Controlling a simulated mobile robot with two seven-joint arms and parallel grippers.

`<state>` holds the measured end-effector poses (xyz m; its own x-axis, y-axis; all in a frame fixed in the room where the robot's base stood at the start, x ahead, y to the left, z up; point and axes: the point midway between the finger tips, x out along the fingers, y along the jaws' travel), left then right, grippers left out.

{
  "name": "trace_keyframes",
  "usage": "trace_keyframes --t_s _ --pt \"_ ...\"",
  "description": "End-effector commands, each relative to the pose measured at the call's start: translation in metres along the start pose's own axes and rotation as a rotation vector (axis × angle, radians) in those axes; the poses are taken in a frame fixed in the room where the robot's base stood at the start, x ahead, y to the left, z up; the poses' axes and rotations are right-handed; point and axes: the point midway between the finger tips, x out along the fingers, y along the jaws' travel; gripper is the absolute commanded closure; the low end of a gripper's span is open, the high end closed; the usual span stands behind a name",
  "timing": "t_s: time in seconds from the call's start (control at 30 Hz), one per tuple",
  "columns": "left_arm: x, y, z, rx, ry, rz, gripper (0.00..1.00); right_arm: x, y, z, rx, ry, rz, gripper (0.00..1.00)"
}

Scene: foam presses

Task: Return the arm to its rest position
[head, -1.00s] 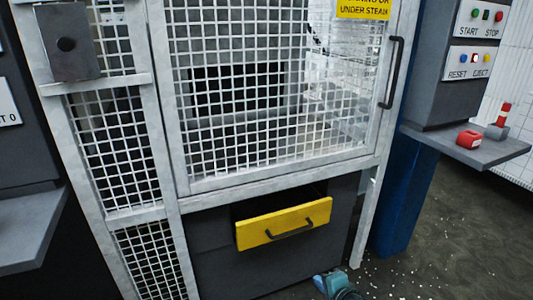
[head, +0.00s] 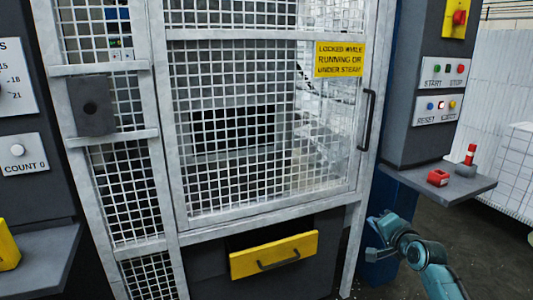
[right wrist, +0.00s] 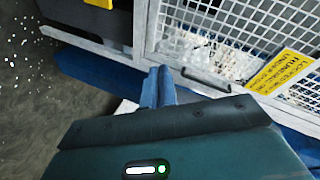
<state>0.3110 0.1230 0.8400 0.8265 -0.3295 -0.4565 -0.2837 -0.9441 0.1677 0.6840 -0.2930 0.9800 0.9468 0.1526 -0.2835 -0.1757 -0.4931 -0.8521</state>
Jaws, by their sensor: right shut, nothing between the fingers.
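My right arm comes in at the lower right of the head view. Its gripper (head: 374,236) is shut and empty, in front of the blue post beside the press frame. In the right wrist view the shut fingers (right wrist: 158,88) point toward the base of the mesh guard. The gripper touches nothing that I can see. My left gripper is not in view.
The caged press has a closed mesh door (head: 270,130) with a dark handle (head: 367,120). A yellow-fronted drawer (head: 274,255) is below it. A shelf (head: 440,184) with a red block (head: 438,178) juts out at the right. Another shelf (head: 40,258) juts out at the left.

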Motion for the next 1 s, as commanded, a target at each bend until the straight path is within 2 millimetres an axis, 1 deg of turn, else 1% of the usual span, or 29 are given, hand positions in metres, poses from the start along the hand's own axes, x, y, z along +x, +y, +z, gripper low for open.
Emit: trace_keyframes --t_s 0.03,0.07,0.13,0.17,0.2,0.3,0.53,0.57,0.6,0.77,0.8,0.87,0.9,0.97,1.0 --pt "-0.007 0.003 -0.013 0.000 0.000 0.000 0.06 -0.006 -0.025 -0.030 -0.030 0.030 -0.013 1.00" --pt "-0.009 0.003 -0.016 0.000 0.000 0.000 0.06 -0.009 -0.035 -0.043 -0.045 0.044 -0.019 1.00" --pt "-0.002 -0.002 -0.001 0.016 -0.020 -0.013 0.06 -0.006 -0.026 -0.047 -0.226 0.090 -0.002 1.00" --pt "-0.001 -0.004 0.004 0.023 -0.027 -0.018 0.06 -0.007 -0.025 -0.051 -0.321 0.114 0.008 1.00" --pt "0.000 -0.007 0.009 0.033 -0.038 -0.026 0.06 -0.008 -0.026 -0.057 -0.445 0.145 0.021 1.00" --pt "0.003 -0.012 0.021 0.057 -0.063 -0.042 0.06 -0.010 -0.027 -0.070 -0.735 0.213 0.061 1.00" --pt "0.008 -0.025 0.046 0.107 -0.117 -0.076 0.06 -0.017 -0.036 -0.093 -1.349 0.332 0.180 1.00" --pt "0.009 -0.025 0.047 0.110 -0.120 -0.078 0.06 -0.018 -0.030 -0.087 -1.396 0.326 0.189 1.00" --pt "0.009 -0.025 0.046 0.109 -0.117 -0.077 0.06 -0.019 -0.017 -0.067 -1.383 0.292 0.178 1.00" --pt "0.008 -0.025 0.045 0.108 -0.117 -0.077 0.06 -0.032 0.023 -0.003 -1.377 0.195 0.149 1.00" --pt "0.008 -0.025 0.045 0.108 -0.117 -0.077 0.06 -0.037 0.034 0.014 -1.374 0.168 0.142 1.00" --pt "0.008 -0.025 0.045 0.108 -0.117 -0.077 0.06 -0.047 0.051 0.043 -1.368 0.124 0.130 1.00" --pt "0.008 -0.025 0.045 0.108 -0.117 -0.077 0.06 -0.056 0.063 0.064 -1.361 0.091 0.121 1.00" --pt "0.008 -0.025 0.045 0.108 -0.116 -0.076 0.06 -0.072 0.081 0.097 -1.349 0.039 0.107 1.00" --pt "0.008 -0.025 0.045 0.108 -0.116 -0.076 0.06 -0.086 0.093 0.120 -1.337 0.002 0.098 1.00"
